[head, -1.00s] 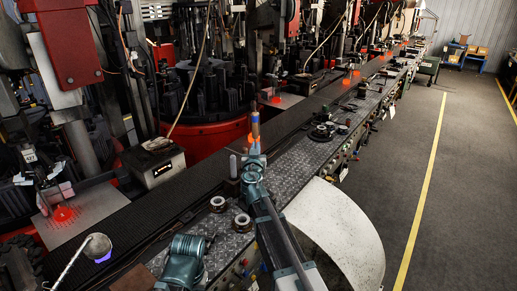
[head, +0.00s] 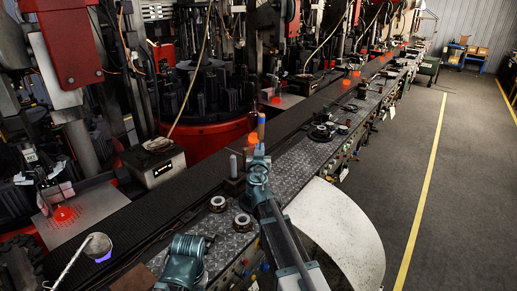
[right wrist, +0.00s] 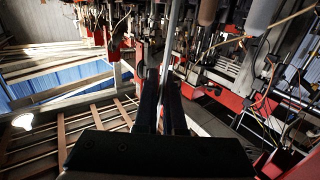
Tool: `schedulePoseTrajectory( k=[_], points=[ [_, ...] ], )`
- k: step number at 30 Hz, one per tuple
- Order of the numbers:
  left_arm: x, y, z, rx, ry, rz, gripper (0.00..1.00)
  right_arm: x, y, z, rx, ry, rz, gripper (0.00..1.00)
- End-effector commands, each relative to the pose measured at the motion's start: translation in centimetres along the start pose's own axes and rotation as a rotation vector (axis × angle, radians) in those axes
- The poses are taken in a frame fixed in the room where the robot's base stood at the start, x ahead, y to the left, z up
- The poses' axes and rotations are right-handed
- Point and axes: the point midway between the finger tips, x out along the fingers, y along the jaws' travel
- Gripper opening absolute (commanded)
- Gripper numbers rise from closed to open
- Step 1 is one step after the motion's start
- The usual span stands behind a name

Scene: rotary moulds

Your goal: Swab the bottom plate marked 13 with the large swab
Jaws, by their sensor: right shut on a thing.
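My right gripper (head: 259,158) is over the patterned metal bench, shut on an upright stick (head: 261,127) with a blue and yellow end, which I take to be the large swab. In the right wrist view, the fingers (right wrist: 165,105) are close together, with a grey rod (right wrist: 174,40) running up beyond them. The swab's head cannot be made out. Two round ring-like parts, one nearer (head: 242,222) and one farther (head: 217,203), lie on the bench left of my right arm. I can read no 13 on any plate. My left gripper is out of view.
A dark conveyor (head: 185,195) runs along the bench, with machines behind it. A grey post (head: 233,166) stands close left of my gripper. Glowing orange pieces (head: 63,214) sit on plates. A grey cup-shaped thing (head: 98,246) is at lower left. The right floor (head: 465,200) is clear.

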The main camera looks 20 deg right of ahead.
Motion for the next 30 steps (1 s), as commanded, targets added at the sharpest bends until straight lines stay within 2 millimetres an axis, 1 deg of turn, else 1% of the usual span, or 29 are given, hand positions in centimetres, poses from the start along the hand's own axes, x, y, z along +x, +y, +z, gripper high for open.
schedulePoseTrajectory(
  k=[5, 16, 23, 30],
  points=[
    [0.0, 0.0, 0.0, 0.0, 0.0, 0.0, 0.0, 0.2, -0.3, 0.0, 0.0, -0.001, 0.003, 0.0],
    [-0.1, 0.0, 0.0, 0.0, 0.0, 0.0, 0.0, 0.7, -1.8, -0.1, 0.0, 0.0, 0.002, 0.0],
    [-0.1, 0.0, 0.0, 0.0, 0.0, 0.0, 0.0, 0.6, -1.7, -0.1, 0.0, 0.0, 0.002, 0.0],
    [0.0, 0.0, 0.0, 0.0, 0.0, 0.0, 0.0, 0.3, -0.9, 0.0, 0.0, 0.0, 0.002, 0.0]
  ],
)
